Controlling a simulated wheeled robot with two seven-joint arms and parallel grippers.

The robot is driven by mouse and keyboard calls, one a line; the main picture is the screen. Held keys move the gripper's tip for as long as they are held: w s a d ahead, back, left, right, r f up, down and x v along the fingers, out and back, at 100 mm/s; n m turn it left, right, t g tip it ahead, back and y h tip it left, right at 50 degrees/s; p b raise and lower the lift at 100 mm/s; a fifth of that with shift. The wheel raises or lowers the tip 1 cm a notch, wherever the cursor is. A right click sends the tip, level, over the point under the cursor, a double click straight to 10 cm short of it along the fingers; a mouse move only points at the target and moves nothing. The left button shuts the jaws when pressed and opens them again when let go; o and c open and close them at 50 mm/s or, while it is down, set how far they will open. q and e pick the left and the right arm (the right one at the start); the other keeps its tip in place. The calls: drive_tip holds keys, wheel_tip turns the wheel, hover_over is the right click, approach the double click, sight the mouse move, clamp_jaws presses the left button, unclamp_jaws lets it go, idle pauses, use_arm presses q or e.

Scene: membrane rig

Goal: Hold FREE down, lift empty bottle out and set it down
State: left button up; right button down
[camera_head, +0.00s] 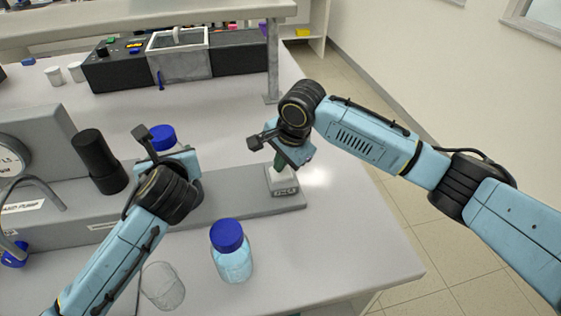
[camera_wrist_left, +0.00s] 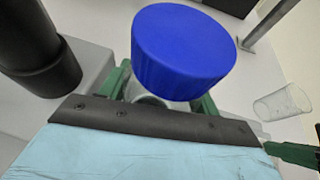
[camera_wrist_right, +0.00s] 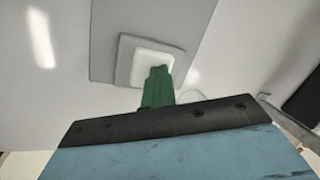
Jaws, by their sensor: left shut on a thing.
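The empty bottle shows mostly as its blue cap (camera_head: 161,138) in the head view, and the cap fills the middle of the left wrist view (camera_wrist_left: 183,50). My left gripper (camera_wrist_left: 158,95) is shut on the bottle just under the cap, a green finger on each side. The bottle's lower part is hidden by my gripper, so I cannot tell whether it stands clear of the rig. My right gripper (camera_wrist_right: 160,72) has its green fingers together, with the tips over the white FREE button (camera_wrist_right: 150,62). They seem to touch it. The button's block (camera_head: 283,182) stands at the rig's right end.
A second blue-capped bottle with light blue liquid (camera_head: 231,254) stands on the front bench. A clear glass beaker (camera_head: 162,285) is left of it. A black cylinder (camera_head: 99,160) rises close left of my left gripper. The bench right of the liquid bottle is clear.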

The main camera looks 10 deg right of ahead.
drive_tip(key=shift+s+f, duration=0.15)
drive_tip(key=shift+f, duration=0.2)
drive_tip(key=shift+r, duration=0.85)
drive_tip(key=shift+w+r, duration=0.2)
drive_tip(key=shift+r, duration=2.75)
